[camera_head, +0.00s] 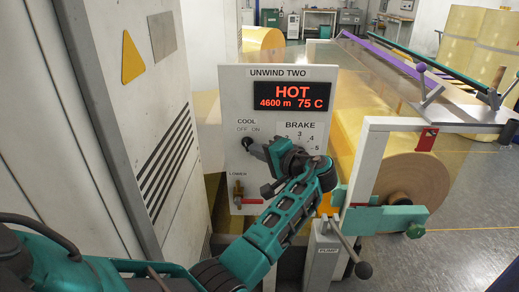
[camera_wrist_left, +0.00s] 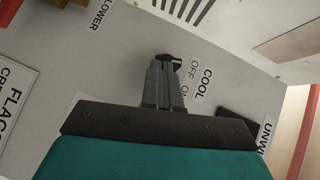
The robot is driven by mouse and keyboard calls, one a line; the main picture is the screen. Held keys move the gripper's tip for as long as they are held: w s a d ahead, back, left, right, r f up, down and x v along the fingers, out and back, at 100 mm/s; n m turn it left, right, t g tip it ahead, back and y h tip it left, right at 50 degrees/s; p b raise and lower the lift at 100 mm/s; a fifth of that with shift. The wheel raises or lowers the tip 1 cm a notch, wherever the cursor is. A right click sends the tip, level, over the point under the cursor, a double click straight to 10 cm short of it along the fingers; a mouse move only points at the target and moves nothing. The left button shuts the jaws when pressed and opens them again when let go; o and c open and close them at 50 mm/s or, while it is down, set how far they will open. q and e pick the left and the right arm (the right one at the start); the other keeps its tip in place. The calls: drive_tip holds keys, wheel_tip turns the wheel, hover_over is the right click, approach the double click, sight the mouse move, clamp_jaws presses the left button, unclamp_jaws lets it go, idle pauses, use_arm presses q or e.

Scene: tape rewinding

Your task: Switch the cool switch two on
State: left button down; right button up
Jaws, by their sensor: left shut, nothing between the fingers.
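The "UNWIND TWO" panel (camera_head: 232,100) stands upright in the middle of the head view. The cool switch (camera_head: 247,142) is a small dark knob under the "COOL" label with "OFF" and "ON" marks. My left gripper (camera_head: 259,150) is shut, its fingertips close beside the switch on its lower right. In the left wrist view the shut fingers (camera_wrist_left: 164,65) reach up to the dark switch (camera_wrist_left: 175,62) and partly cover it. I cannot tell whether they touch it, nor its exact setting. The display (camera_head: 292,96) reads "HOT", "4600 m" and "75 C".
A brake dial, largely hidden by my left arm, is right of the switch. A red lever (camera_head: 238,196) sits below, by the "LOWER" label. A large grey cabinet (camera_head: 130,110) stands close on the left. A tape roll (camera_head: 408,185) and a pump lever (camera_head: 350,250) are on the right.

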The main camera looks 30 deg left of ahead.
use_arm(q)
drive_tip(key=m+y, duration=0.1)
drive_tip(key=f+m+y+b, duration=0.1)
drive_tip(key=m+y, duration=0.1)
drive_tip(key=a+m+t+y+b, duration=0.1)
drive_tip(key=m, duration=0.1)
drive_tip(key=shift+s+f+y, duration=0.25)
drive_tip(key=shift+f+y, duration=0.05)
drive_tip(key=shift+y, duration=0.1)
use_arm(e)
drive_tip(key=shift+w+a+f, duration=0.25)
drive_tip(key=shift+w+a, duration=0.15)
drive_tip(key=shift+a, duration=0.15)
